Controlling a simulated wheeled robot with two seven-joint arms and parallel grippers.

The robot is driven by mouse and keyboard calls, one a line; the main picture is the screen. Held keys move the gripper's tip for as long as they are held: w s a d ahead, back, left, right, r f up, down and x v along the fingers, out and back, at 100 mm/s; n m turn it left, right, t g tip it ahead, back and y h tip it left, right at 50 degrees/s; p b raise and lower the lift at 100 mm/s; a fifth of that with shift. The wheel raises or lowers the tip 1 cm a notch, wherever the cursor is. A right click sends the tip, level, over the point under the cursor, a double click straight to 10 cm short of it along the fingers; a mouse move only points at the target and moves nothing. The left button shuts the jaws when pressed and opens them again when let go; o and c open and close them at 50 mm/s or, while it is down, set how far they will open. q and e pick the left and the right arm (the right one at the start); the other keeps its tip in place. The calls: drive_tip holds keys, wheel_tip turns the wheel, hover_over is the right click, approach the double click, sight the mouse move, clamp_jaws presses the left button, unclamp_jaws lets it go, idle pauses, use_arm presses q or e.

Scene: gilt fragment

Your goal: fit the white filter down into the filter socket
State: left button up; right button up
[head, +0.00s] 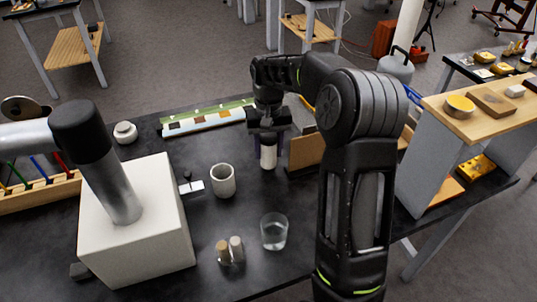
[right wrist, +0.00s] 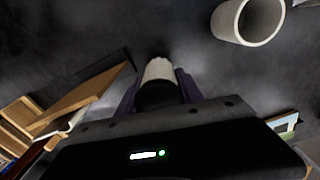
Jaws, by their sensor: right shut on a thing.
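My right gripper (head: 268,139) points down over the dark table, right of its middle. Its purple fingers are shut on the white filter (head: 268,157), a small upright cylinder. In the right wrist view the filter (right wrist: 158,70) shows a pale, ribbed end beyond a dark part between the fingers. I cannot tell whether its lower end touches the table. An open-topped off-white cylinder (head: 222,182) stands to its left and nearer; it also shows in the right wrist view (right wrist: 247,20). I cannot make out for certain which thing is the filter socket. My left gripper is not seen.
A clear glass (head: 274,232) and two small shakers (head: 230,250) stand in front. A big white box (head: 137,225) fills the left, with a grey tube (head: 118,185) over it. A wooden panel (head: 305,150) stands close right of the gripper. A pale strip (head: 205,122) lies behind.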

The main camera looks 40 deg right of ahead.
sight(268, 136)
wheel_tip(268, 136, up, 8)
drive_tip(key=shift+f+b, duration=0.1)
drive_tip(key=shift+b, duration=0.2)
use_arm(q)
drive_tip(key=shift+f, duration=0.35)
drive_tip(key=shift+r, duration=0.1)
